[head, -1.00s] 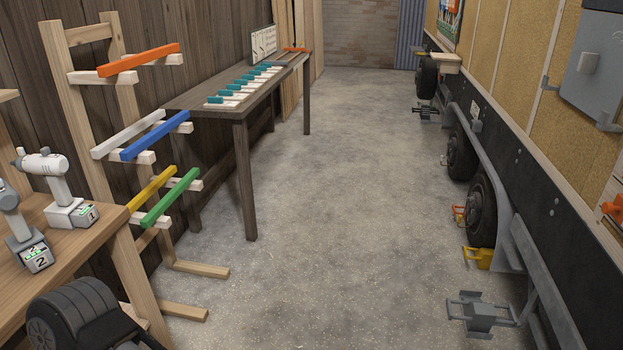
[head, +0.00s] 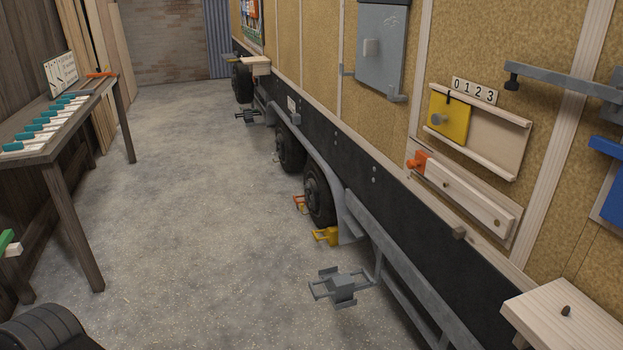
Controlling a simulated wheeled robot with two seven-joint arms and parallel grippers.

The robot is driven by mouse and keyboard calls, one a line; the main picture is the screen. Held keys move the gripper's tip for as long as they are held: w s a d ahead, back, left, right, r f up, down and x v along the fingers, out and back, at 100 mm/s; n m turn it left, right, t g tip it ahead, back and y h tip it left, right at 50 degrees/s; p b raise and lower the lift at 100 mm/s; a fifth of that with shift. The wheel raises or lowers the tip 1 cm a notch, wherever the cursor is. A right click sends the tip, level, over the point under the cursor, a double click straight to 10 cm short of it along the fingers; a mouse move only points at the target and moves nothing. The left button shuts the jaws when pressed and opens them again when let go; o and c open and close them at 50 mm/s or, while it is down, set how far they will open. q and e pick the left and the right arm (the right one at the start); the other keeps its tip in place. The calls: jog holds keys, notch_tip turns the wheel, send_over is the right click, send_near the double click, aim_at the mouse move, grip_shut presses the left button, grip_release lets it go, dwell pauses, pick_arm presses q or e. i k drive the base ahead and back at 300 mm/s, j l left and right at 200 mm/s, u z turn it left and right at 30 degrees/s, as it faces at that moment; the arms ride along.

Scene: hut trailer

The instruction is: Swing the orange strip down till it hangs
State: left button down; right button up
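An orange piece (head: 418,162) sits at the upper left end of a pale wooden bar (head: 465,195) on the trailer's side wall. The bar slants down to the right and lies along a pale backing board. Another thin orange strip (head: 98,74) lies at the far end of the dark table at left. I cannot tell which orange piece the task means. Neither of my grippers is in view.
Above the bar is a yellow plate (head: 449,118) in a pale rail frame, under a number strip (head: 475,91). A grey bar (head: 560,78) juts at upper right. A pale shelf (head: 565,315) sticks out at lower right. The dark table (head: 75,125) stands left; the floor (head: 190,200) between is clear.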

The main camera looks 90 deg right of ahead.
aim_at(489, 214)
jog(key=i+j+z, duration=0.1)
jog(key=z, duration=3.65)
jog(key=i+j+z, duration=0.1)
jog(key=z, duration=0.65)
jog(key=i+j+z, duration=0.25)
jog(key=j, duration=0.25)
jog(key=j+z, duration=0.25)
jog(key=j, duration=0.2)
jog(key=i+j+z, duration=0.15)
jog(key=j+z, duration=0.15)
jog(key=j, duration=0.75)
